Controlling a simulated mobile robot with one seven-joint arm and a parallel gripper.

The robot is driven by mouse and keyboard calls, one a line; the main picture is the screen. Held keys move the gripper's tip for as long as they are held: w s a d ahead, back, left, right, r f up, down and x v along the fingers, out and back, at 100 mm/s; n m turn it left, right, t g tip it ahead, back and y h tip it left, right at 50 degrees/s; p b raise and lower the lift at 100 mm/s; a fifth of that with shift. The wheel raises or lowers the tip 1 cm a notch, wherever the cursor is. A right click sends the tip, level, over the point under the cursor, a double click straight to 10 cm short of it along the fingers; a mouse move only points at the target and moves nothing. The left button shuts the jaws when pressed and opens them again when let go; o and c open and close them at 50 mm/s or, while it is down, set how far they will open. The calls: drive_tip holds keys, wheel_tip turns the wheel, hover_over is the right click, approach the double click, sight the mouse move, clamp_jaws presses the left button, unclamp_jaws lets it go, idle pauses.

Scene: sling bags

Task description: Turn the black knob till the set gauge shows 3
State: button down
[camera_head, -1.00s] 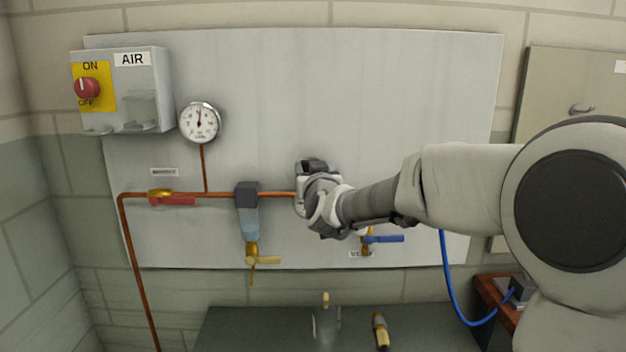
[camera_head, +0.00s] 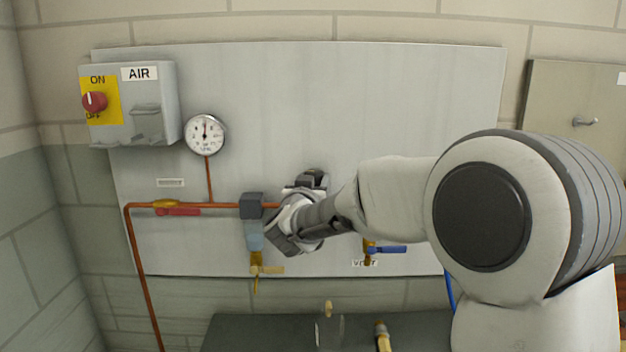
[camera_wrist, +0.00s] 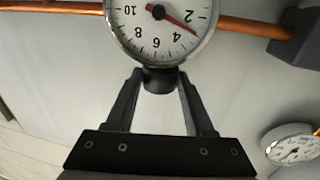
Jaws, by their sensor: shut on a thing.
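The set gauge (camera_wrist: 160,22) is white and round and appears upside down at the top of the wrist view, partly cut off. Its red needle points between 2 and 4, at about 3. The black knob (camera_wrist: 160,84) sits just beside the gauge in that picture. My gripper (camera_wrist: 160,73) is shut on the black knob, with a finger on each side. In the head view my gripper (camera_head: 292,222) is at the copper pipe, and my wrist hides the knob and the set gauge's face.
A second gauge (camera_head: 205,134) stands on the pipe at left; it also shows in the wrist view (camera_wrist: 291,144). A grey block (camera_head: 251,205) is left of my gripper. A red handle (camera_head: 178,212), a blue handle (camera_head: 388,249) and the AIR box (camera_head: 150,110) are nearby.

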drive_tip(key=c, duration=0.5)
unclamp_jaws()
drive_tip(key=shift+c, duration=0.2)
drive_tip(key=s+a, duration=0.2)
drive_tip(key=s, duration=1.5)
drive_tip(key=shift+a, duration=0.35)
drive_tip(key=shift+s, duration=0.1)
